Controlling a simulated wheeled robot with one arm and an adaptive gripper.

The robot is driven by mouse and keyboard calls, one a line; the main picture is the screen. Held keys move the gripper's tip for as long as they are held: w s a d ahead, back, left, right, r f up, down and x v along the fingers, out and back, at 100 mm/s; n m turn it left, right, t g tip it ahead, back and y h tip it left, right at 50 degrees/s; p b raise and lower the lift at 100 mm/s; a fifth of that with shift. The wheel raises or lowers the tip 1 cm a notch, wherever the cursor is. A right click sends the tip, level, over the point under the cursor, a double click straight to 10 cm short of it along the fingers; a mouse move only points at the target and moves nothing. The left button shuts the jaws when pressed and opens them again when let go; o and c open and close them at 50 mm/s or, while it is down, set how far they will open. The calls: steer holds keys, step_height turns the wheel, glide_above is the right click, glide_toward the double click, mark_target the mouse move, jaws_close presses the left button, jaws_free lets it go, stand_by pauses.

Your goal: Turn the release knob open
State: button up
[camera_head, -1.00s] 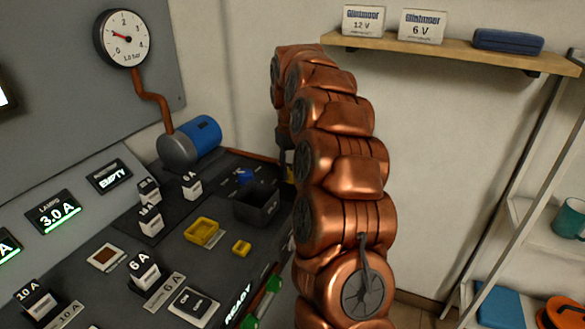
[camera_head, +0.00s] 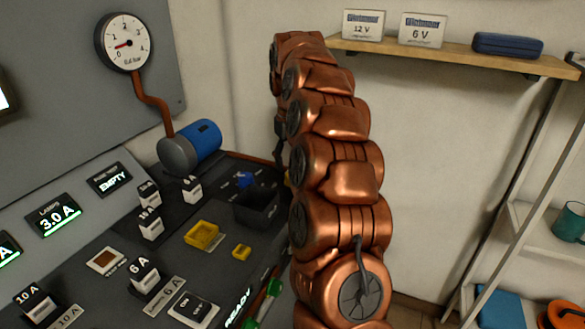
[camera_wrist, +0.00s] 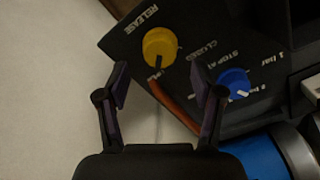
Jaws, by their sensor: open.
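The yellow release knob (camera_wrist: 160,46) sits on a dark panel beside the word RELEASE in the wrist view. Its dark pointer mark faces down the picture, toward a short, barely legible label. The word CLOSED stands to the knob's right. My gripper (camera_wrist: 159,76) is open, its two fingers apart and empty. In the picture, the knob lies just beyond the gap between the fingertips; I cannot tell the depth between them. In the head view my arm hides the gripper and most of the area around the knob.
A blue knob (camera_wrist: 233,83) is right of the release knob. A copper pipe (camera_wrist: 175,105) runs below it, near the right finger. A blue cylinder (camera_head: 203,138) and pressure gauge (camera_head: 124,43) stand at the left. A dark open box (camera_head: 256,212) is left of my arm.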

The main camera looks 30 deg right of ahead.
steer(key=shift+r, duration=1.8)
steer(key=shift+n+g+y, duration=0.3)
steer(key=shift+n+g, duration=0.3)
steer(key=shift+n, duration=0.3)
steer(key=s+a, duration=0.5)
steer(key=s+a+f, duration=0.1)
steer(key=s+a, duration=0.4)
steer(key=a, duration=0.1)
steer(key=s+a+f, duration=0.1)
steer(key=s+a, duration=0.4)
steer(key=a, duration=0.1)
steer(key=shift+s+a+f, duration=0.15)
steer(key=shift+a, duration=0.05)
steer(key=s+a+f, duration=0.2)
steer(key=s+f, duration=0.1)
steer(key=s, duration=0.5)
steer(key=s+a+f+m+g, duration=0.15)
steer(key=s+f, duration=0.25)
steer(key=s, duration=0.4)
steer(key=s+a+f+n, duration=0.1)
steer(key=s+a+f, duration=0.2)
steer(key=s, duration=0.5)
steer(key=s+p+v, duration=0.2)
steer(key=p+v, duration=1.1)
steer(key=v, duration=0.1)
steer(key=shift+r+t, duration=0.35)
steer(key=shift+t, duration=0.1)
